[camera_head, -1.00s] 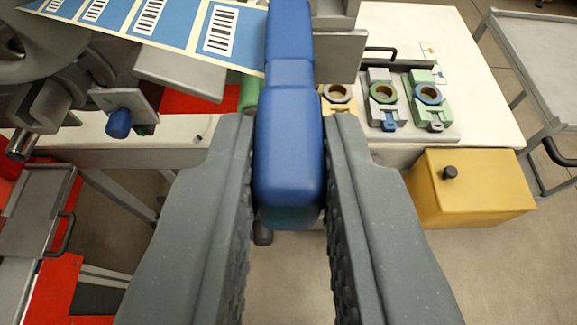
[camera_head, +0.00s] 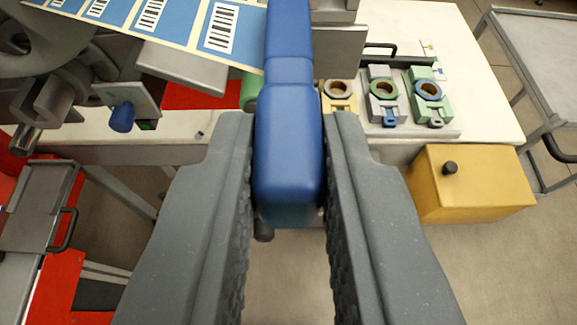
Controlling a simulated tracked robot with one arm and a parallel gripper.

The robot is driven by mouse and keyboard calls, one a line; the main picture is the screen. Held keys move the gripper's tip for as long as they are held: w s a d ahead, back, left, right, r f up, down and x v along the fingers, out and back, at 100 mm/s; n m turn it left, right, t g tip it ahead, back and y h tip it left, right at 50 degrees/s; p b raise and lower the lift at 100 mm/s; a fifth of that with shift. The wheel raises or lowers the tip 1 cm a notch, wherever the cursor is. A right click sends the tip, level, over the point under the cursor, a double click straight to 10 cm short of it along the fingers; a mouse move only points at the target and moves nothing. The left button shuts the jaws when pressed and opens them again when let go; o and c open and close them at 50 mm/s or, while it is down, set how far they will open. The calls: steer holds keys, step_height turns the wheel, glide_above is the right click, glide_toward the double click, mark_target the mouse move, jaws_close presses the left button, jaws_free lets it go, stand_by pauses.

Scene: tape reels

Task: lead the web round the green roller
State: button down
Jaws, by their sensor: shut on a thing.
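My gripper (camera_head: 288,185) is shut on a blue block-like handle (camera_head: 288,150) in the middle of the view. The web (camera_head: 190,32), a blue strip with white barcode labels, runs from the upper left to the handle's upper part; how it joins the handle is hidden. The green roller (camera_head: 250,92) shows only as a small piece just left of the handle, below the web's edge. The handle hides the rest of it.
A yellow box (camera_head: 475,185) stands at the right, by the white bench's front edge. Small fixtures with rings (camera_head: 384,90) sit on the bench. Grey machine parts (camera_head: 45,70) and a blue knob (camera_head: 122,118) crowd the left. A grey cart (camera_head: 545,60) stands far right.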

steer(key=w+d+p, duration=0.2)
steer(key=w+d, duration=0.1)
steer(key=w, duration=1.1)
steer(key=shift+w+d+f+p, duration=0.2)
steer(key=shift+f+p, duration=0.1)
steer(key=shift+f, duration=0.15)
stand_by(1.1)
steer(key=shift+f+b, duration=0.2)
steer(key=shift+b, duration=0.5)
steer(key=b, duration=0.4)
steer(key=shift+w+f, duration=0.1)
steer(key=shift+f, duration=0.05)
steer(key=shift+b, duration=0.95)
